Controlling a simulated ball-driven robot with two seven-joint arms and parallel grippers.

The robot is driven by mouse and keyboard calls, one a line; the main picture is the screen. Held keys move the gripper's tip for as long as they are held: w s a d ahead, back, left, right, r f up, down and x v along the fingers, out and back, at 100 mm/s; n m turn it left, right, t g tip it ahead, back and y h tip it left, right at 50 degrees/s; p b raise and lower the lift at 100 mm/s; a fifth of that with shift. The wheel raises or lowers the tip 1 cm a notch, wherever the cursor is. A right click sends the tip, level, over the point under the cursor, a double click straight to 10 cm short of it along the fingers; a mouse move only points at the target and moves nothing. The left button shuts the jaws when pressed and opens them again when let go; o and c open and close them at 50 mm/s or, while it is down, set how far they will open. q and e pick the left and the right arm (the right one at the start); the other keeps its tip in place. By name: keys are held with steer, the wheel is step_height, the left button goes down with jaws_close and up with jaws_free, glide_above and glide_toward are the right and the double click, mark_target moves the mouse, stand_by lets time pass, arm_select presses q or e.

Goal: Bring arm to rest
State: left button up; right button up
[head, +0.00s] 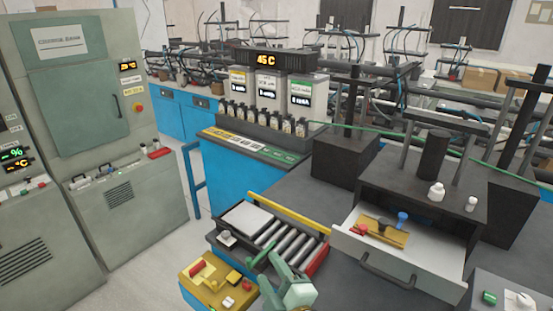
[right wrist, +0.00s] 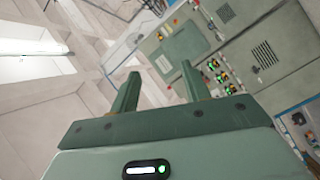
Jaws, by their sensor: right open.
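My right gripper (head: 270,257) is at the bottom middle of the head view, in front of a tray of dark rollers. Its green fingers are apart with nothing between them. In the right wrist view the two fingers (right wrist: 158,82) stand apart and empty, with the wall and grey-green cabinets beyond, tilted in the picture. I cannot tell how high the gripper is above the tray. My left gripper is not in the head view.
The roller tray (head: 322,262) and a yellow tray (head: 190,283) with small parts lie near the gripper. An open white drawer (head: 438,270) with tools juts out at right. A grey-green cabinet (head: 85,100) stands at left. Bare floor (head: 160,235) lies between cabinet and blue bench.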

steer(key=s+d+f+m+g+h, duration=0.2)
steer(key=s+d+f+m+h, duration=0.15)
steer(key=d, duration=0.55)
steer(key=s+d+f+m+g+h, duration=0.25)
steer(key=d+m+h, duration=0.2)
steer(key=d, duration=0.45)
steer(key=s+d+f+m+g+h, duration=0.2)
steer(key=s+d+g+h, duration=0.2)
steer(key=s+d, duration=0.9)
steer(key=s+a+f+g+y+b, duration=0.15)
steer(key=f+b, duration=0.25)
steer(key=f, duration=1.2)
steer(key=s+a+f+g+y+b, duration=0.1)
steer(key=a+f+g+b, duration=0.15)
steer(key=f, duration=1.35)
steer(key=s+f+m+g+y+b, duration=0.2)
steer(key=s+f+b, duration=0.6)
steer(key=s+f, duration=1.3)
step_height(320, 180, down, 4)
steer(key=shift+a+r+m, duration=0.2)
steer(key=shift+a+m, duration=0.2)
steer(key=shift+m, duration=0.5)
steer(key=shift+g, duration=0.25)
